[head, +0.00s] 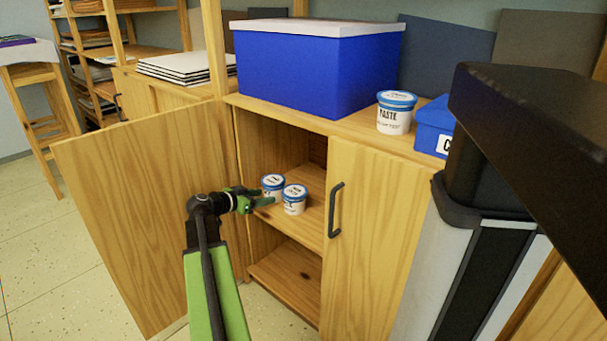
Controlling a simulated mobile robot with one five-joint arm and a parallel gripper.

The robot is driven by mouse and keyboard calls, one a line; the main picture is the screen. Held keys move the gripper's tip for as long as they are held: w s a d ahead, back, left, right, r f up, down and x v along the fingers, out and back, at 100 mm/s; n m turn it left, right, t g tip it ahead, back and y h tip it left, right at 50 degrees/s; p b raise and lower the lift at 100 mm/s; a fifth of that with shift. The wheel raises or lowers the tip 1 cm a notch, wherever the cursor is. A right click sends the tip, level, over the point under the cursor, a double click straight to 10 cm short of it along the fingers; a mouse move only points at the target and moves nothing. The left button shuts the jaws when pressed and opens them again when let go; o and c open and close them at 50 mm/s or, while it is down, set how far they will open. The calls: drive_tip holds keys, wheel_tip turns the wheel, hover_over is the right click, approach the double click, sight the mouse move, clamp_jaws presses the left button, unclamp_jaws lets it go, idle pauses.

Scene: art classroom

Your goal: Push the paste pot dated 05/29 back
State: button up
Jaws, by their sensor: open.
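Two small white paste pots with blue-rimmed lids stand upright on the middle shelf (313,222) inside the open cupboard. The rear-left pot (273,188) and the front-right pot (294,201) are close together. The print on both is too small to read, so I cannot tell which one is dated 05/29. My green gripper (263,197) is open at the cupboard opening, reaching in from the left. Its fingers are beside the pots, at the rear-left one. I cannot tell if they touch it.
The left cupboard door (150,210) stands wide open; the right door (370,240) is shut, with a dark handle (335,210). On top are a large blue box (315,75), a larger paste tub (395,115) and a small blue box (433,128).

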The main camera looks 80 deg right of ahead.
approach(300, 182)
drive_tip(key=shift+s+d+r, duration=0.1)
drive_tip(key=shift+s+d, duration=1.1)
drive_tip(key=shift+d, duration=0.55)
drive_tip(key=shift+s+d+f, duration=0.1)
drive_tip(key=shift+s+d, duration=1.05)
drive_tip(key=shift+d, duration=0.6)
drive_tip(key=shift+s+d+r, duration=0.1)
drive_tip(key=shift+s+d, duration=1.1)
drive_tip(key=shift+d, duration=0.55)
drive_tip(key=shift+w+a, duration=0.5)
drive_tip(key=shift+a, duration=0.2)
drive_tip(key=shift+w+a, duration=0.45)
drive_tip(key=shift+a, duration=0.25)
drive_tip(key=shift+w+a+r+p, duration=0.15)
drive_tip(key=shift+a+r+p, duration=0.1)
drive_tip(key=shift+r+p, duration=0.5)
drive_tip(key=shift+w+a+r+p, duration=0.2)
drive_tip(key=shift+r+p, duration=0.5)
drive_tip(key=shift+p, duration=0.1)
drive_tip(key=shift+w+a+r+p, duration=0.15)
drive_tip(key=shift+a+r+p, duration=0.1)
drive_tip(key=shift+r+p, duration=0.5)
drive_tip(key=w+a, duration=0.6)
drive_tip(key=a, duration=0.3)
drive_tip(key=w+a, duration=0.6)
drive_tip(key=a, duration=0.4)
